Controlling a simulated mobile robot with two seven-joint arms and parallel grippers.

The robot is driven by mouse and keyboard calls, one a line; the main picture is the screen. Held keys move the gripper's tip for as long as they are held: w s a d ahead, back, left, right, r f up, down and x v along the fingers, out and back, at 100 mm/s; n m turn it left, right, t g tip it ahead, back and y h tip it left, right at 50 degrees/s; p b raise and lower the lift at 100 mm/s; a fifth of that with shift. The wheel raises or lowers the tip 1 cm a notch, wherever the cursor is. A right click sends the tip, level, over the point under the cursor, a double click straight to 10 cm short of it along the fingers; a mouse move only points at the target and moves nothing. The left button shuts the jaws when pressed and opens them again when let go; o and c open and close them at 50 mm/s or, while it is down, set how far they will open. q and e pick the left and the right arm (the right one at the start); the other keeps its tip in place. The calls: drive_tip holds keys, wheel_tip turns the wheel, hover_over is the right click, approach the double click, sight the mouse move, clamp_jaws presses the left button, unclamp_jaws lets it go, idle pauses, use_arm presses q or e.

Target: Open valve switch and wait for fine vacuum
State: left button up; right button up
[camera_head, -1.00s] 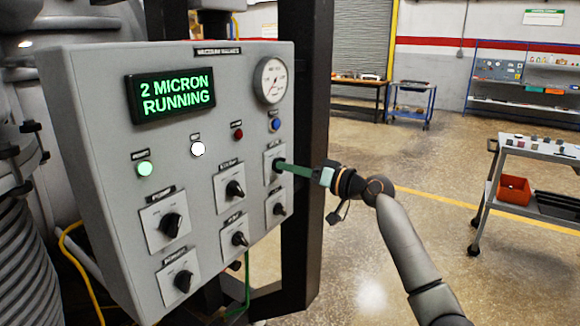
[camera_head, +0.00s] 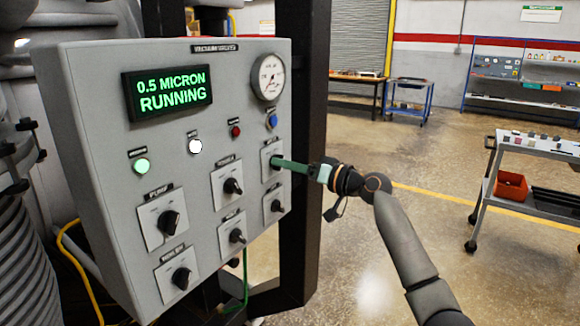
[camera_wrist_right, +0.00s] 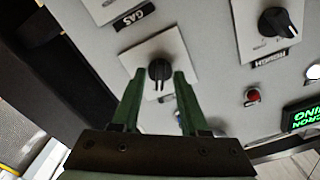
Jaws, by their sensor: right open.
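The grey control panel (camera_head: 100,222) fills the left of the head view. Its green display (camera_head: 170,92) reads "0.5 MICRON RUNNING". A round gauge (camera_head: 269,78) sits at its upper right. My right gripper (camera_head: 276,162) is at the upper switch of the panel's right-hand column, largely covering it. In the right wrist view, my right gripper's green fingers (camera_wrist_right: 158,88) are open on either side of a black valve switch knob (camera_wrist_right: 159,70). The knob stands between the fingertips, with gaps visible; contact cannot be told. My left gripper is not in view.
Other black knobs are on the panel, including one at lower left (camera_head: 181,278) and one below my gripper (camera_head: 276,205). A dark upright post (camera_head: 304,130) stands behind the panel. A cart with a red bin (camera_head: 511,186) is at the right. Open floor lies between.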

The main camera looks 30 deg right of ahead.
use_arm(q)
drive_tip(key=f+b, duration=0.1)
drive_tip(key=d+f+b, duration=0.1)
drive_tip(key=b, duration=0.1)
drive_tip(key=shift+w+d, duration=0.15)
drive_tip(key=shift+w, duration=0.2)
use_arm(e)
drive_tip(key=v, duration=1.2)
drive_tip(key=shift+s, duration=0.25)
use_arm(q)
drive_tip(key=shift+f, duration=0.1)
